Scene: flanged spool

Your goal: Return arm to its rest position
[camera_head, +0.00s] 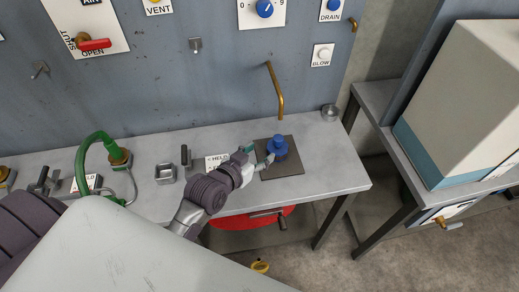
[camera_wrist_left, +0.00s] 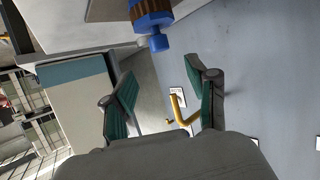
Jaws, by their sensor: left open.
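The blue flanged spool (camera_head: 278,148) stands upright on a dark square mat (camera_head: 292,169) near the right end of the bench in the head view. In the left wrist view the spool (camera_wrist_left: 153,20) shows at the top edge, blue with a brown band, partly cut off. My left gripper (camera_head: 258,156) is just left of the spool in the head view, close to it; whether they touch is unclear there. In the wrist view its green-padded fingers (camera_wrist_left: 160,75) are spread with nothing between them, and the spool is beyond the tips. My right gripper is not in view.
A bent brass pipe (camera_head: 275,88) sticks out of the wall panel behind the spool. A small metal cup (camera_head: 329,113) stands at the back right. The bench is bare right of the mat.

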